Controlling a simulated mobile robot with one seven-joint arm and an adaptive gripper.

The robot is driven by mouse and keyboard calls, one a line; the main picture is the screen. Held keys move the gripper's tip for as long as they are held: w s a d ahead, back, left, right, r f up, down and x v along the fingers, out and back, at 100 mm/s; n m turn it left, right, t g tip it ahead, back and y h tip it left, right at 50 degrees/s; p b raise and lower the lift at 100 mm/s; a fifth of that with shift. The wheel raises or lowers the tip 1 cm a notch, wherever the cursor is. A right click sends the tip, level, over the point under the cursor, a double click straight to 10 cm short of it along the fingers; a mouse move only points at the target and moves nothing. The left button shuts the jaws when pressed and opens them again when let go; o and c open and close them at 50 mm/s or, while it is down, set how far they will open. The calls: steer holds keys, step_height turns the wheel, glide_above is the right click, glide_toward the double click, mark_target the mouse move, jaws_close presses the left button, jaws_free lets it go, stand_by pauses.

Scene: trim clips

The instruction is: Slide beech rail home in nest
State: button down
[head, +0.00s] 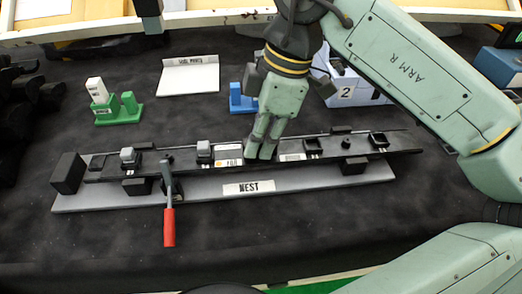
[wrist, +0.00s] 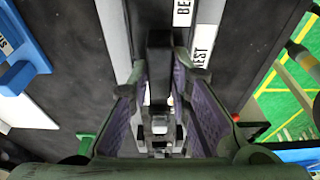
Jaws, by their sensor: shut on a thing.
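The nest (head: 320,183) is a grey plate with a "NEST" label, black side blocks and a big black end block (head: 68,173) at its left. A long dark rail (head: 400,146) lies along it, its right end reaching past the plate. I cannot tell whether its left end touches the end block. Grey clips sit toward the rail's left; open black sockets (head: 378,140) show at its right. My gripper (head: 262,152) is shut at the rail's middle, on a dark upright part (wrist: 159,60) between the fingers in the wrist view. A red-handled clamp (head: 169,225) stands at the front edge.
Behind the nest are a green holder (head: 118,110) with a white piece, a white labelled tray (head: 190,76), a blue holder (head: 240,98) and a pale box (head: 345,85) marked 2. Dark lumps lie at far left. The mat in front is mostly clear.

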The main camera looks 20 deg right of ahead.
steer(key=shift+w+a+f+b, duration=0.1)
steer(key=shift+w+a+b, duration=0.05)
steer(key=shift+a, duration=0.45)
steer(key=shift+w+a+f+b, duration=0.1)
steer(key=shift+w+a+b, duration=0.05)
steer(key=shift+a, duration=0.4)
stand_by(0.6)
steer(key=c, duration=1.4)
jaws_free()
steer(key=shift+r, duration=0.1)
steer(key=v, duration=1.2)
steer(key=shift+s, duration=0.1)
